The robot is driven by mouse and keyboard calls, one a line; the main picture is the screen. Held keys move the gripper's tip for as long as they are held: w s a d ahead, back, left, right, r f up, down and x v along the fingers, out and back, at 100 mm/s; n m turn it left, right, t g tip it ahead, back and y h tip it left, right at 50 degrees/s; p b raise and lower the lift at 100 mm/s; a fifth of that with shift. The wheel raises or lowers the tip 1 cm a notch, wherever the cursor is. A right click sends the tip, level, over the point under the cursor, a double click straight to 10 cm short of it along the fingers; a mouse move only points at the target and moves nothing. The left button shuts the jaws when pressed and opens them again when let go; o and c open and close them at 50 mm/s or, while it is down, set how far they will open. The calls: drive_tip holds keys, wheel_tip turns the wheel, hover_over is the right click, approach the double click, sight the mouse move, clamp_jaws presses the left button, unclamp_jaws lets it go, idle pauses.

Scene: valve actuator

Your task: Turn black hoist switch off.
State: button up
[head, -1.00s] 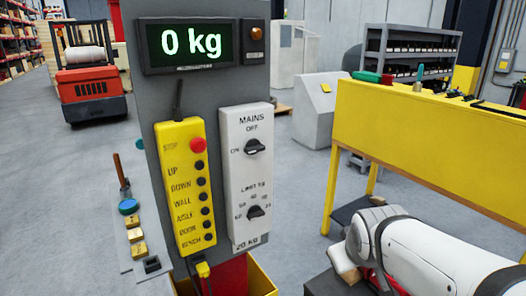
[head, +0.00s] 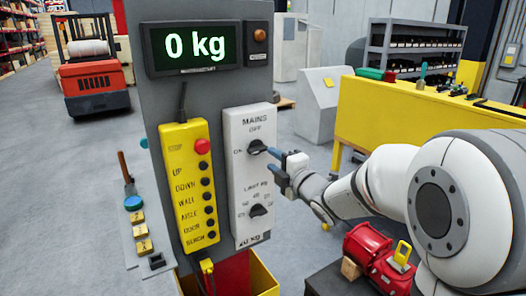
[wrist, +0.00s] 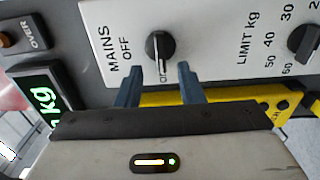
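The black mains switch (head: 257,147) is a round knob on the upper part of a white panel (head: 238,190) marked MAINS, OFF and ON. In the wrist view the knob (wrist: 160,46) has its white line pointing toward ON, not OFF. My gripper (head: 271,164) is just right of the knob in the head view. In the wrist view my gripper (wrist: 159,70) is open, with its two blue fingers apart and nothing between them. The fingertips lie just below the knob there; whether either touches it I cannot tell. The ON label is partly hidden.
A second black knob (head: 258,211), marked LIMIT kg, sits lower on the same panel. A yellow pendant (head: 189,187) with a red stop button (head: 202,146) hangs to the left. A display (head: 188,47) above reads 0 kg. A yellow bench (head: 400,113) stands at right.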

sight(261, 151)
drive_tip(key=p+x, duration=0.2)
drive_tip(key=x, duration=0.4)
clamp_jaws()
idle(0.3)
